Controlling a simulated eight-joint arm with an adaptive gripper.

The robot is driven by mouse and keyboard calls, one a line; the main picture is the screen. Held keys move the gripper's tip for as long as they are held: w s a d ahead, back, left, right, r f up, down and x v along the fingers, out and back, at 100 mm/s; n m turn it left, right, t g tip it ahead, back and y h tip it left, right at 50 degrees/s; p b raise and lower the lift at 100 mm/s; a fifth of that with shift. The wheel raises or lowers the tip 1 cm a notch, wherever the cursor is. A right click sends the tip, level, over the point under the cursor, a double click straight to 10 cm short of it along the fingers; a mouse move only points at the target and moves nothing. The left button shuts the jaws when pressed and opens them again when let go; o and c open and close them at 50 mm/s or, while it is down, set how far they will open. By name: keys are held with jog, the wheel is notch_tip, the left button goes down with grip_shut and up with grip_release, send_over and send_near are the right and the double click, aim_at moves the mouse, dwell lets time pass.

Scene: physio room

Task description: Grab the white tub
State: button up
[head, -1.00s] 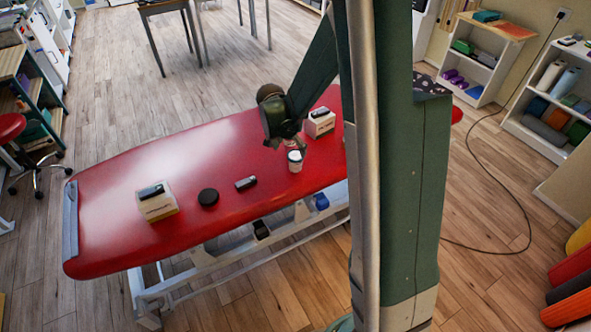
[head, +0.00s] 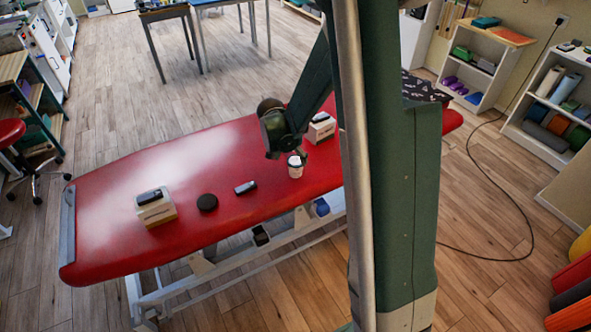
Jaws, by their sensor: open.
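A box with a dark item on top (head: 321,129) stands close to the right of my gripper. The table's left part is clear.

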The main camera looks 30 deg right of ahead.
aim_at(295, 161)
jog(key=shift+f, duration=0.15)
jog(key=shift+d+b+x, duration=0.1)
jog(key=shift+b+x, duration=0.3)
jog(key=shift+x, duration=0.85)
jog(key=shift+d+b+x, duration=0.15)
jog(key=shift+b+x, duration=0.2)
jog(key=shift+x, duration=0.9)
jog(key=shift+c, duration=0.6)
jog(key=c, duration=1)
